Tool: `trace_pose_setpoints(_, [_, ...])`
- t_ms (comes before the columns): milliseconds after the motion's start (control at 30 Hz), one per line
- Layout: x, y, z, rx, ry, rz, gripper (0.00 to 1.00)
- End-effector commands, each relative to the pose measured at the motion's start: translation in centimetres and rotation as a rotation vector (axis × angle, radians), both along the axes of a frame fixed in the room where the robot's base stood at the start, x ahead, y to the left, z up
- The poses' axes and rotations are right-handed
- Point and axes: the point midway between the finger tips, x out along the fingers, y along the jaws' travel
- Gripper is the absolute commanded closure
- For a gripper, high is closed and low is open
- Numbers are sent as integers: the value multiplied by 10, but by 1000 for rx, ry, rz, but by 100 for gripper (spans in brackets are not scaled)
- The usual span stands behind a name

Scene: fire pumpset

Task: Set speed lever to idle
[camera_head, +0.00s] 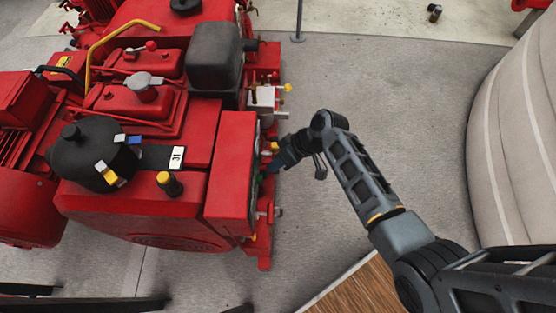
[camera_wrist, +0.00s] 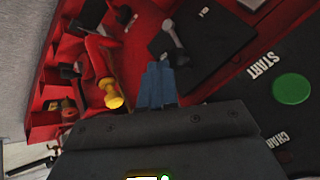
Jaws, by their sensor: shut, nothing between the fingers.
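A red fire pumpset (camera_head: 140,200) fills the left of the head view. My gripper (camera_head: 272,167) is at the right face of its red panel box (camera_head: 231,165). In the wrist view my gripper's blue-grey fingers (camera_wrist: 157,78) are together with nothing between them. A small grey lever (camera_wrist: 175,42) stands on a black plate (camera_wrist: 208,30) just beyond the fingertips; I cannot tell whether they touch, or read its setting. It may be the speed lever. A yellow-knobbed lever (camera_wrist: 111,94) is left of the fingers.
A green button (camera_wrist: 291,88) sits near the START label (camera_wrist: 262,67) on a black panel. A beige curved object (camera_head: 515,140) stands at the right. The grey floor (camera_head: 410,110) between is clear. A wooden surface (camera_head: 360,290) lies at the bottom.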

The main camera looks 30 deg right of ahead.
Motion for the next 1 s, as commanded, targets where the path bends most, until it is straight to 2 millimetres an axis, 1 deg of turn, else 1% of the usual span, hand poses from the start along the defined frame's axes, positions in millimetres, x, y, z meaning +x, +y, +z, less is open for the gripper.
trace_pose_setpoints(733, [-11,7,3,-63,-86,0,100])
trace_pose_setpoints(1000, [-22,15,5,-127,-172,3,100])
